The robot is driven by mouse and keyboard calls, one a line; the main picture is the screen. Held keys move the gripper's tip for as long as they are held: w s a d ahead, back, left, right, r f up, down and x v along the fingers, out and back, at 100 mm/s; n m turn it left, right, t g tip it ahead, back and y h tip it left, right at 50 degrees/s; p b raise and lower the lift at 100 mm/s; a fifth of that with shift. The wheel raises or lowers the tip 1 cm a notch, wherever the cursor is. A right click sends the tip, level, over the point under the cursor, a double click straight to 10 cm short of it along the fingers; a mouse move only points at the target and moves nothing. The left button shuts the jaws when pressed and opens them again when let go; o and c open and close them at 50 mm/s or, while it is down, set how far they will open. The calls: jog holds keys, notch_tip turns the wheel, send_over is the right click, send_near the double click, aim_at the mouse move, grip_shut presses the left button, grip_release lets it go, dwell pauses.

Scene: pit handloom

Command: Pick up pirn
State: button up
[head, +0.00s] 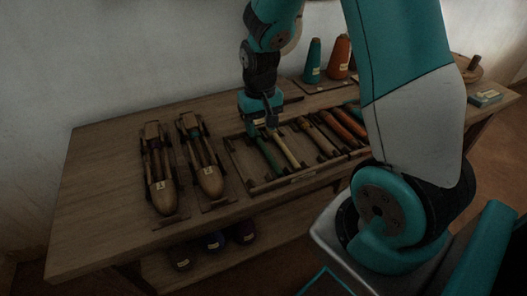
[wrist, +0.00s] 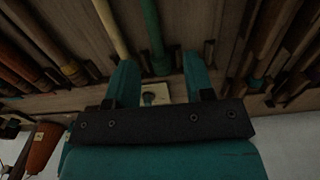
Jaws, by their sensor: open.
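Several pirns lie side by side in a wooden tray (head: 262,190) on the table. In the head view a green pirn (head: 269,154) is at the left, with a cream pirn (head: 287,149) beside it and orange-brown pirns (head: 330,131) further right. My gripper (head: 262,124) is over the tray's back edge, at the far ends of the green and cream pirns. In the wrist view my gripper (wrist: 162,78) is open, with nothing held. The green pirn (wrist: 152,35) ends between its fingers; the cream pirn (wrist: 109,25) runs toward the left finger. Height above them is unclear.
Two wooden shuttles (head: 158,178) lie on the table left of the tray. A teal cone (head: 313,63) and an orange cone (head: 338,57) stand behind. Dark yarn packages (head: 213,242) sit on the lower shelf. The table's left end is clear.

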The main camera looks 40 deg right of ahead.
aim_at(263, 145)
jog(key=f, duration=0.2)
jog(key=f+b, duration=0.1)
jog(key=f, duration=0.3)
jog(key=shift+s+d+f+b, duration=0.25)
jog(key=shift+d+f+b, duration=0.05)
jog(key=shift+f+b, duration=0.1)
grip_shut()
